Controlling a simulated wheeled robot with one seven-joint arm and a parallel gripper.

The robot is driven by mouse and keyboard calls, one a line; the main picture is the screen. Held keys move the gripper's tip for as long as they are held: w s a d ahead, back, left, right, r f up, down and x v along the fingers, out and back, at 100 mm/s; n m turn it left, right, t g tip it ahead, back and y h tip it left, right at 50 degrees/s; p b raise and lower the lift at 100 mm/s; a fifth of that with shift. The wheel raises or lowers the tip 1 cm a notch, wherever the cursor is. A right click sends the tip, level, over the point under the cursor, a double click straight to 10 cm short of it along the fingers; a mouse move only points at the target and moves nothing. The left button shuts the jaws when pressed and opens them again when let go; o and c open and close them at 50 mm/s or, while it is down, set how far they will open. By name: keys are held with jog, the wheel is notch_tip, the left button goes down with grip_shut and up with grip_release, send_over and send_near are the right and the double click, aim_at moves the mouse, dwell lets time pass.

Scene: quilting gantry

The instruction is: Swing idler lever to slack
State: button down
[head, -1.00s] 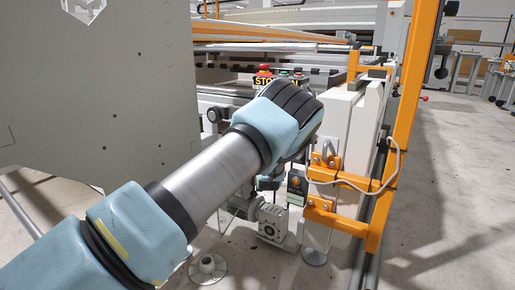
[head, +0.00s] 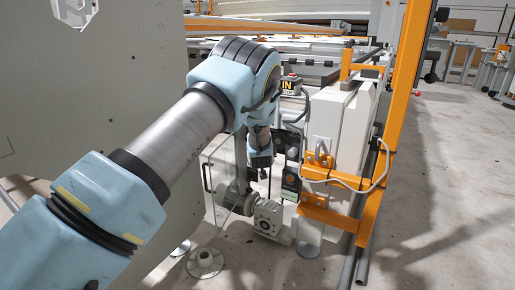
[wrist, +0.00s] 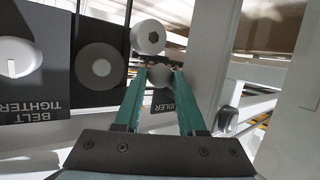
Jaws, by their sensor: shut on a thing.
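In the wrist view, the two teal fingers of my gripper (wrist: 160,70) stand on either side of a round grey knob (wrist: 160,76), shut on it. The knob sits at a dark label plate (wrist: 183,95) whose visible letters end in "DLER", so I take it as the idler lever's end. The lever's shaft and its angle are hidden by the knob and fingers. In the head view, my gripper (head: 262,172) points down beside the machine's end, and the lever cannot be made out there.
A "BELT TIGHTENER" plate (wrist: 30,105) with a white knob (wrist: 18,57) is at left. In the head view, an orange post (head: 405,100) and a gear motor (head: 268,215) stand close. Floor at right is clear.

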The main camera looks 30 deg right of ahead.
jog(key=shift+d+r, duration=0.2)
jog(key=c, duration=0.8)
grip_release()
jog(key=o, duration=0.3)
jog(key=shift+a+f, duration=0.1)
jog(key=p+v, duration=0.2)
jog(key=v, duration=0.8)
jog(key=shift+s+a, duration=0.2)
jog(key=shift+s, duration=0.15)
jog(key=shift+s, duration=0.1)
